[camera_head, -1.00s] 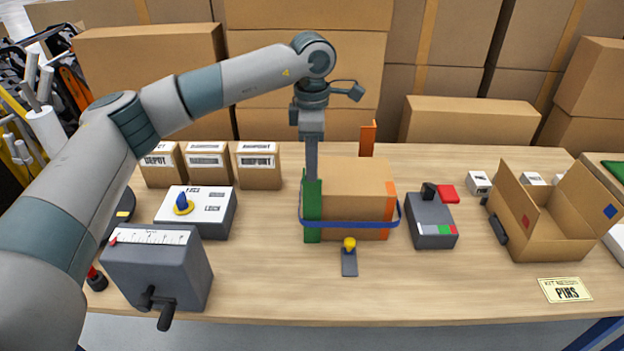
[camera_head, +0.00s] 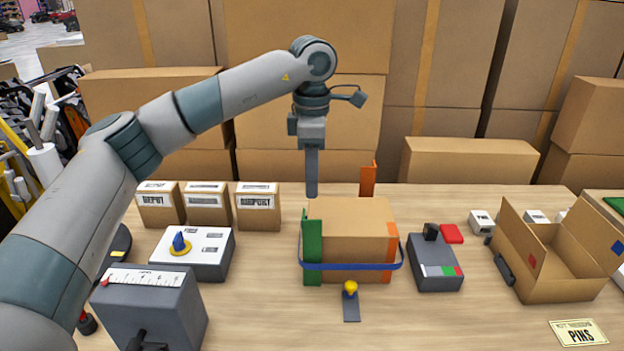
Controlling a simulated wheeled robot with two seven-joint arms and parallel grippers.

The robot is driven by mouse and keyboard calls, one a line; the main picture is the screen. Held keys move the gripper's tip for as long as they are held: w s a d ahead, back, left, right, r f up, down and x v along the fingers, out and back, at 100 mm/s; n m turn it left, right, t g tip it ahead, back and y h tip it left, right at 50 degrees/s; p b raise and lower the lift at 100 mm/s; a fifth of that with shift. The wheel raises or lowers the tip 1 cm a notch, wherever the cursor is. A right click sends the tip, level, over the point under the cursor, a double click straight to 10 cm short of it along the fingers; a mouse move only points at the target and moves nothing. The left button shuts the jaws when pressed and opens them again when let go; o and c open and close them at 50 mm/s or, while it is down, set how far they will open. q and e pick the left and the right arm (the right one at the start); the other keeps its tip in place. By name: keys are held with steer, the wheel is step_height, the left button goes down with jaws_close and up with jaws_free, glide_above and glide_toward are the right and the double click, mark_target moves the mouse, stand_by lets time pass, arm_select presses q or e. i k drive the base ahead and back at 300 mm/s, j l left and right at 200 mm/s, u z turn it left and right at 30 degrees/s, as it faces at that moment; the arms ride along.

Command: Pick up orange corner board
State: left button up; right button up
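One orange corner board (camera_head: 368,179) stands upright behind the carton, to the right of my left gripper. Another orange strip (camera_head: 391,254) is on the carton's front right corner. The brown carton (camera_head: 350,235) has a green corner board (camera_head: 313,247) on its front left corner and a blue strap (camera_head: 350,267) around it. My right gripper is not in view.
A yellow-knobbed fitting (camera_head: 351,300) is in front of the carton. A grey device (camera_head: 434,262) and an open box (camera_head: 548,262) are to the right. Small labelled boxes (camera_head: 208,205), a white panel (camera_head: 193,255) and a cranked grey box (camera_head: 150,310) are at left.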

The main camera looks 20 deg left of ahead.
mark_target(368, 181)
steer(key=i+l+z, duration=0.25)
steer(key=i, duration=0.25)
steer(key=i+z, duration=0.25)
steer(key=i, duration=0.2)
